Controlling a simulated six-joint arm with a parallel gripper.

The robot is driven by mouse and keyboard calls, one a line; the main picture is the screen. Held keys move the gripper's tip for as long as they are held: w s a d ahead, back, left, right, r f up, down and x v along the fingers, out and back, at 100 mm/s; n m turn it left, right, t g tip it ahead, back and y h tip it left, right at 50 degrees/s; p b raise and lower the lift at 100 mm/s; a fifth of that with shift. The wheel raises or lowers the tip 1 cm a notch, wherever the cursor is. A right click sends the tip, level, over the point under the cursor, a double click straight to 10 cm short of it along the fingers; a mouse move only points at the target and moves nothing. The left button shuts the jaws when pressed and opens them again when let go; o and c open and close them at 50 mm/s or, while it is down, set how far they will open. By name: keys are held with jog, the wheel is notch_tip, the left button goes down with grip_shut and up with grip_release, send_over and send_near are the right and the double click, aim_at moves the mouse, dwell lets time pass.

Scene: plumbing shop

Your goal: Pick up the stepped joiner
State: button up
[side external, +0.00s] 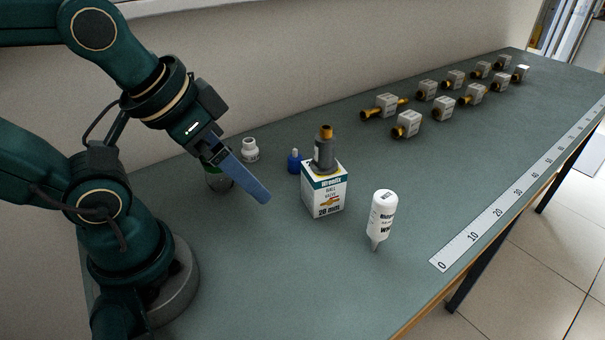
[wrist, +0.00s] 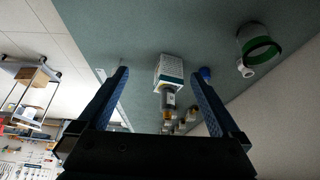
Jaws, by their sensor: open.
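The stepped joiner (side external: 324,153) is a dark grey piece with a narrower orange-brown top end and a pale label. My gripper (side external: 265,197) is to the left of the box in the side view, pointing down and right, apart from the joiner. In the wrist view my gripper (wrist: 160,77) has its two blue fingers wide apart with nothing held.
A green-banded jar (wrist: 258,45) is partly hidden behind my gripper in the side view. A white nozzle-down tube (side external: 382,216) is right of the box. Several boxed valves (side external: 407,124) stand far back.

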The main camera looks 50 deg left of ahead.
jog(key=shift+c, duration=1)
jog(key=w+a+r, duration=0.2)
jog(key=w+r, duration=0.3)
jog(key=w, duration=0.1)
jog(key=n+g, duration=0.4)
jog(key=g, duration=0.1)
send_over(249, 140)
jog(key=w+d, duration=0.2)
notch_tip(249, 140, down, 11)
jog(key=shift+n+g, duration=0.3)
jog(key=shift+n, duration=0.1)
jog(key=f, duration=0.1)
jog(key=s+a+f, duration=0.1)
jog(key=s+f, duration=0.1)
jog(key=shift+a+f, duration=0.3)
jog(key=shift+a, duration=0.1)
jog(key=shift+f, duration=2.4)
